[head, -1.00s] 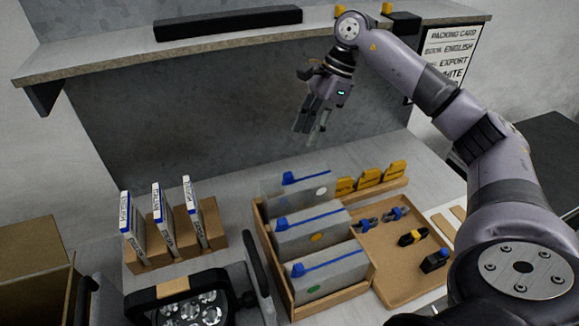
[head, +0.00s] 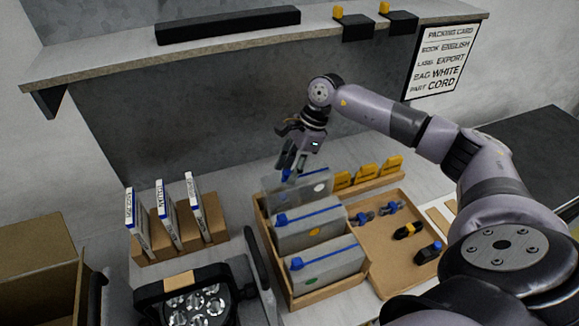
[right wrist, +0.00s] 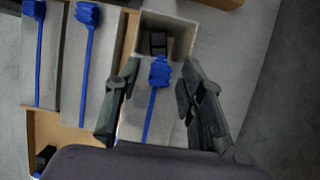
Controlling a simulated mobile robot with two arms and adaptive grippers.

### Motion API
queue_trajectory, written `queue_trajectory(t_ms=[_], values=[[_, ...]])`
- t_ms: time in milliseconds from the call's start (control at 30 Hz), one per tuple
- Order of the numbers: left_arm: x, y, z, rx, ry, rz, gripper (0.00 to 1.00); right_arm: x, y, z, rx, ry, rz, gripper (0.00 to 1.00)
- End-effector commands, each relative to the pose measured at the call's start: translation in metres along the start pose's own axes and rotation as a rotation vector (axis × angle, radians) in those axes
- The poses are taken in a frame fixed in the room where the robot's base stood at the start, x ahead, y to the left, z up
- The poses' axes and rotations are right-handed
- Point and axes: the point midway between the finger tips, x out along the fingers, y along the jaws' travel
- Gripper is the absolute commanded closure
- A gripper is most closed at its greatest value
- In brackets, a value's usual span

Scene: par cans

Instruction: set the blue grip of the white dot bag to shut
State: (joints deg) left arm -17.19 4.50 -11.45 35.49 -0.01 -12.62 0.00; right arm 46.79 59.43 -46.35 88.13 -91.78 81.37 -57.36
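The white dot bag is the rearmost clear bag (head: 313,190) in the wooden rack in the head view. A blue strip runs along its top, and its white dot faces front. Its blue grip (right wrist: 159,72) sits at one end of the strip in the right wrist view, between my fingers with gaps on both sides. My right gripper (head: 292,170) points down at the bag's top left corner, and its fingers partly hide the grip in the head view. The right gripper (right wrist: 160,82) is open and empty. My left gripper is in neither view.
Bags with a yellow dot (head: 308,226) and a green dot (head: 325,267) stand in front in the same rack (head: 337,297). A tray (head: 395,276) with connectors is right of them. Booklets (head: 167,226) stand left. A black lamp (head: 190,300) is at front left.

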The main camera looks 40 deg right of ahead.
Motion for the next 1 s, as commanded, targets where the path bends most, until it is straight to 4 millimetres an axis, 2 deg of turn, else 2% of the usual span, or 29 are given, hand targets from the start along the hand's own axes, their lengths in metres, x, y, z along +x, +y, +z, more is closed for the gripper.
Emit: queue_trajectory(t_ms=[67,567,1000], values=[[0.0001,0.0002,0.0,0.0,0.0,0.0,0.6,-0.0001,0.0,0.0002,0.0,0.0,0.0,0.67],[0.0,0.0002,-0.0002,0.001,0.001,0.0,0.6,-0.0006,-0.0001,0.0004,0.0,-0.001,0.0,1.0],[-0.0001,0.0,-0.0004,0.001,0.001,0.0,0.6,-0.0009,-0.0002,0.0005,0.0,-0.001,-0.001,1.0]])
